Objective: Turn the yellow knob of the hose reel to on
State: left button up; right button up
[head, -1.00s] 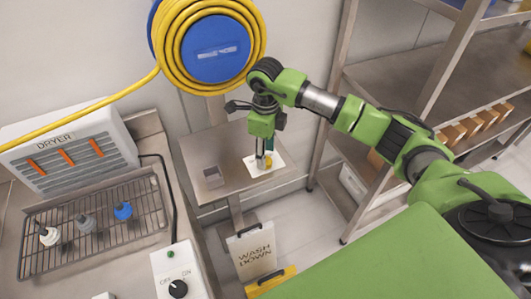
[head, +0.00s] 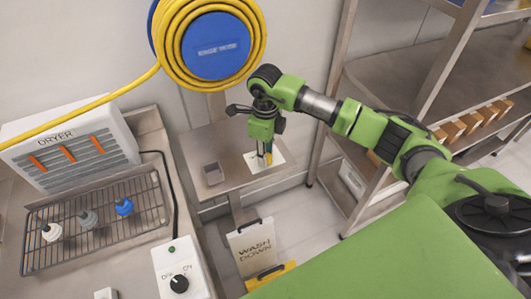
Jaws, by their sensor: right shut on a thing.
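The hose reel, a coil of yellow hose around a blue hub (head: 215,48), hangs on the wall at the top. The yellow knob (head: 269,159) is small and sits on a white plate (head: 251,164) on the steel shelf below the reel. My right gripper (head: 265,157) reaches down over the plate and is shut on the yellow knob. The fingers hide much of the knob, and I cannot read its setting. My left gripper is not in view.
A steel rack (head: 335,110) stands right of my right arm.

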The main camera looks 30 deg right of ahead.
jog(key=m+b, duration=0.2)
jog(key=m, duration=0.1)
jog(key=shift+f+m, duration=0.1)
jog(key=shift+m, duration=0.3)
jog(key=m+b, duration=0.1)
jog(key=m, duration=0.2)
jog(key=shift+m, duration=0.3)
jog(key=m+b, duration=0.1)
jog(key=m, duration=0.3)
jog(key=shift+m+b, duration=0.3)
jog(key=shift+b, duration=0.05)
jog(key=shift+d+m+b, duration=0.1)
jog(key=shift+m+b, duration=0.25)
jog(key=shift+m, duration=1.45)
jog(key=o, duration=1.1)
jog(key=shift+r, duration=0.2)
